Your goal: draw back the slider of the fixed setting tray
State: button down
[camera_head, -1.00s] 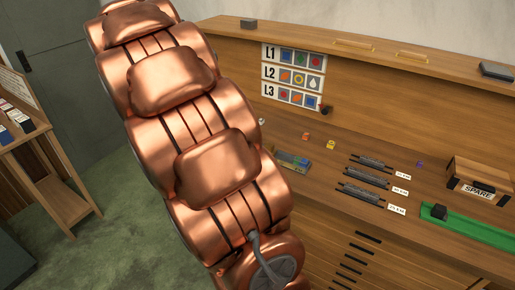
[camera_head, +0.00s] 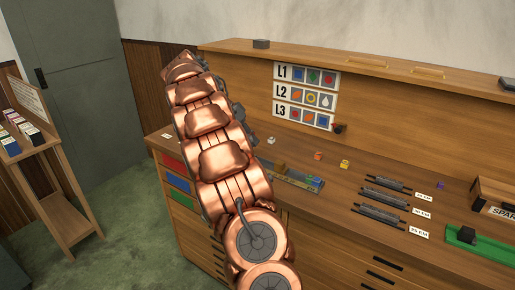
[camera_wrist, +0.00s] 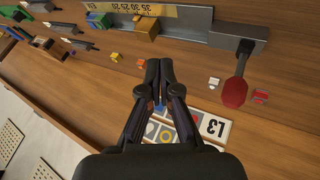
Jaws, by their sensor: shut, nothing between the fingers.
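The setting tray (camera_wrist: 187,22) is a grey metal channel with a number scale, at the top of the wrist view. A dark stem with a red oval end (camera_wrist: 235,92) sticks out from its right end and looks like the slider's handle. A wooden block and a green and a blue piece lie at the tray's left part. In the head view the tray (camera_head: 305,182) shows only partly beside my arm, and the red handle is hidden. My gripper (camera_wrist: 158,64) is shut and empty, left of the red handle and apart from it and the tray.
The picture chart (camera_head: 305,94) stands on the bench's back panel. Dark rods (camera_head: 380,201) with labels and a green channel (camera_head: 478,249) lie to the right.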

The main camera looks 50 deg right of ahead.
aim_at(276, 162)
jog(key=shift+p+x, duration=0.85)
jog(key=shift+x, duration=3.75)
jog(key=shift+s, duration=0.1)
jog(key=shift+s+f+b, duration=0.2)
jog(key=shift+s+b, duration=0.15)
jog(key=shift+b, duration=0.55)
jog(key=shift+s+r+b, duration=0.1)
jog(key=shift+s+b, duration=0.2)
jog(key=shift+b, duration=0.05)
jog(key=shift+r, duration=0.2)
